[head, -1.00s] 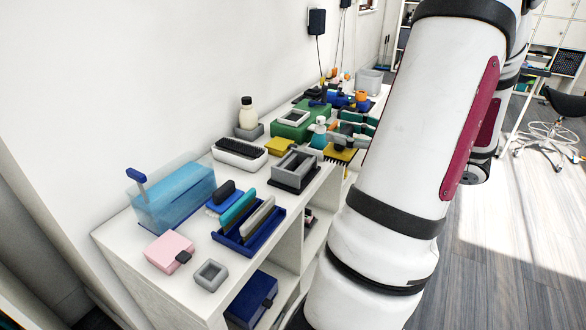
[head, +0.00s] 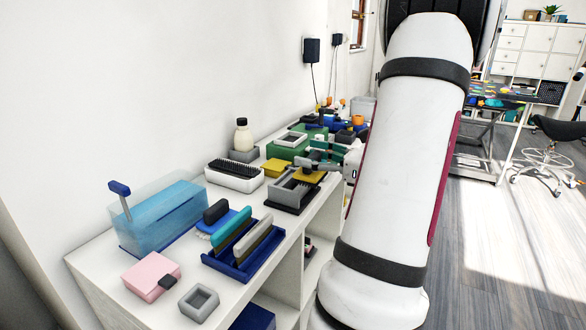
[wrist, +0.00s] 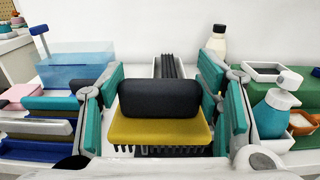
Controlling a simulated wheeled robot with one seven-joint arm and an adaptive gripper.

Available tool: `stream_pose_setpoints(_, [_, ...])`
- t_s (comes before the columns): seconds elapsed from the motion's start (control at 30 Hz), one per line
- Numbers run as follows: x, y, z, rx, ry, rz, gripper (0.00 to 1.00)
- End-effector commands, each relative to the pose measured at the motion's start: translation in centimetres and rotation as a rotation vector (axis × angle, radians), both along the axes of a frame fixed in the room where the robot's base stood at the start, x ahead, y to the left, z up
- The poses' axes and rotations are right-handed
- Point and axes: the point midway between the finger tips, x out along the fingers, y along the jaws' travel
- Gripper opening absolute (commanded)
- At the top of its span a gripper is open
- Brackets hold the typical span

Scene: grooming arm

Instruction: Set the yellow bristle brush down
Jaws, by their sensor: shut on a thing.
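The yellow bristle brush (wrist: 160,130) has a black grip on top and dark bristles below. In the wrist view it sits between the teal finger pads of my gripper (wrist: 162,100), which is shut on it. In the head view the brush (head: 309,177) appears at or just over the far end of an open grey holder (head: 280,186) on a dark base. My gripper (head: 326,160) reaches in from the right. I cannot tell whether the bristles touch the holder.
Nearer are a blue rack (head: 230,264), a blue clear tank (head: 165,215) and a pink box (head: 150,274). A teal bottle (wrist: 272,112) stands right.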

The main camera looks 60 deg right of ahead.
Motion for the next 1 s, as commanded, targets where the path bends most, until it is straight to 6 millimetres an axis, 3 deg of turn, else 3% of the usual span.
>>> stream_pose_setpoints(0.1, [2.7,-1.0,-0.4,-0.002,-0.001,0.004,0.24])
stream_pose_setpoints(0.3, [5.3,-2.1,-0.7,-0.001,0.000,0.001,0.24])
stream_pose_setpoints(0.57, [7.0,-2.7,-0.8,-0.002,0.000,0.003,0.24])
stream_pose_setpoints(0.77, [6.9,-2.8,-4.1,0.001,0.000,0.000,0.24])
stream_pose_setpoints(1.0, [6.9,-2.8,-4.2,-0.001,0.000,0.000,0.24])
